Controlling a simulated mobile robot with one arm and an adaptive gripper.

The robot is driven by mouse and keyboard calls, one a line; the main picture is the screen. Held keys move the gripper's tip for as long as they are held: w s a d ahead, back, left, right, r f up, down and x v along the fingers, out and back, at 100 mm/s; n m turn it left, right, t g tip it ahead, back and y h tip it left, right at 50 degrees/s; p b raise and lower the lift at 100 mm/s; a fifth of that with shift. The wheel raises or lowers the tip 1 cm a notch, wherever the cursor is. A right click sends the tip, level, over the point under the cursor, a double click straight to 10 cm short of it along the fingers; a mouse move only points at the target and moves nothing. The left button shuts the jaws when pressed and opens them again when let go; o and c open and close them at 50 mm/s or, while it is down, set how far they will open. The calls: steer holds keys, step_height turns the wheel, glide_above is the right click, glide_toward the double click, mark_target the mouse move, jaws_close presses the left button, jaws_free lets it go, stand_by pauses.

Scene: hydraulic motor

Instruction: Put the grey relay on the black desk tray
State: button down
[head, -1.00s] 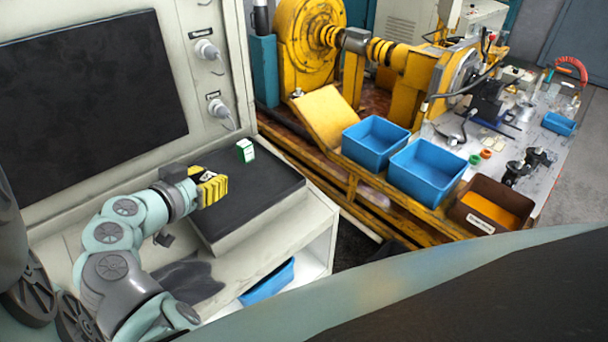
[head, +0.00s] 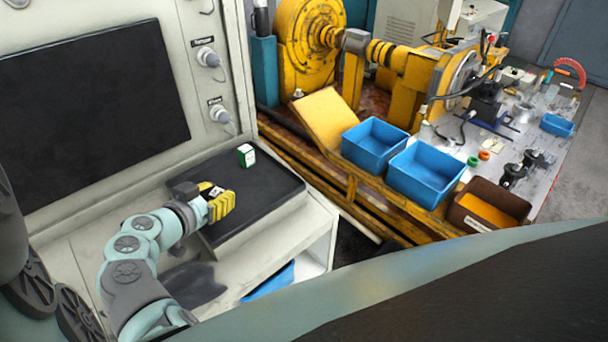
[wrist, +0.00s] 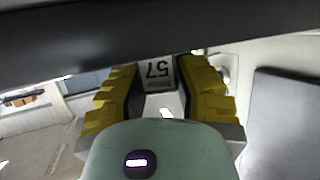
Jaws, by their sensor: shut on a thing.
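My gripper (head: 226,205), with yellow fingers, is shut on the grey relay (head: 215,191), of which only a small pale part shows in the head view. In the wrist view the relay (wrist: 158,73), with an upside-down "57" on its face, sits between the two yellow fingers (wrist: 160,88). The black desk tray (head: 262,195) lies on the pale console ledge. My gripper is over its left part in the head view; the height above it is hard to tell. A dark band, probably the tray (wrist: 120,35), crosses the top of the wrist view.
A small green and white box (head: 246,156) stands on the tray's back part. A dark screen (head: 90,100) and plugs (head: 208,57) are on the console wall behind. The tray's middle and right part are clear. Blue bins (head: 427,172) stand farther right.

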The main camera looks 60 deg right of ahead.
steer(key=shift+f+b, duration=0.2)
steer(key=shift+b, duration=0.1)
steer(key=c, duration=0.8)
jaws_free()
steer(key=shift+r, duration=0.1)
steer(key=shift+r+p, duration=0.15)
steer(key=shift+p, duration=0.25)
steer(key=shift+a+b, duration=0.35)
steer(key=shift+a, duration=0.2)
steer(key=b+v, duration=0.4)
steer(key=v, duration=0.7)
steer(key=shift+s+r, duration=0.1)
steer(key=shift+r, duration=0.05)
